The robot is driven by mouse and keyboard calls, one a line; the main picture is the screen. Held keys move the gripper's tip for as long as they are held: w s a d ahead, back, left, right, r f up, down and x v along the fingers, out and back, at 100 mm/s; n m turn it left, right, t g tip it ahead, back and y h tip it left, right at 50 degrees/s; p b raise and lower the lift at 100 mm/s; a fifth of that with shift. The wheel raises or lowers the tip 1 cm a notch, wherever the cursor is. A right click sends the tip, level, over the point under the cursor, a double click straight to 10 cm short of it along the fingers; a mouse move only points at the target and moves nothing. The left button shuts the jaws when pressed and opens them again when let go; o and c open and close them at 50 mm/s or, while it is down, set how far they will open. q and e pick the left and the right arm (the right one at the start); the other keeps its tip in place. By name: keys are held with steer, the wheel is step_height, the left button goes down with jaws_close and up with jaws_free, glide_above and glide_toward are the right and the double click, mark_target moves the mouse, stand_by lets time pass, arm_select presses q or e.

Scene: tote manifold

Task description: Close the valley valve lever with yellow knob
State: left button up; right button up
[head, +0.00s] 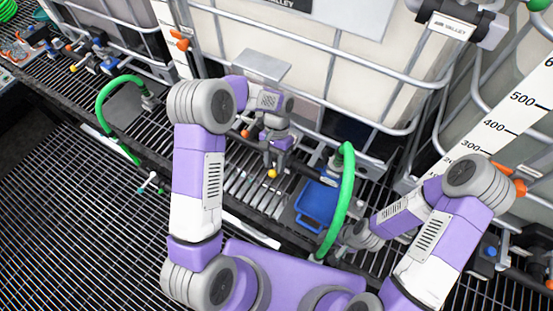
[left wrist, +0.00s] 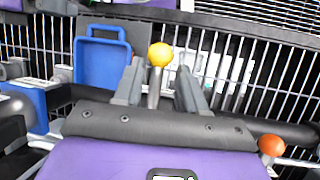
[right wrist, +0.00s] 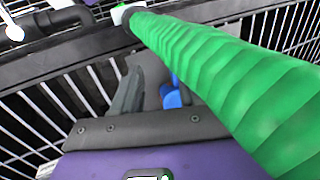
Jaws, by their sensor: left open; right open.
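The valve lever's yellow knob (head: 272,174) is below my left gripper (head: 277,155) in the head view, in front of the valley tote. In the left wrist view the yellow knob (left wrist: 160,54) tops a short metal stem and sits between the two fingers of my left gripper (left wrist: 160,85). The fingers are open, one on each side of the stem; I cannot tell whether either touches it. My right gripper (right wrist: 150,95) is open beside a thick green hose. The right fingertips are mostly hidden in the head view.
A blue tray (head: 318,203) lies right of the knob, by the arched green hose (head: 343,205), which runs close to my right gripper. An orange knob (left wrist: 271,145) is near my left gripper. The white tote (head: 300,50) and its cage bars stand behind. Slatted grating lies below.

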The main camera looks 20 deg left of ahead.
arm_select(q)
steer(key=shift+w+r, duration=0.15)
steer(key=shift+w+r, duration=0.15)
steer(key=shift+r, duration=0.05)
steer(key=v, duration=0.6)
steer(key=shift+r, duration=0.45)
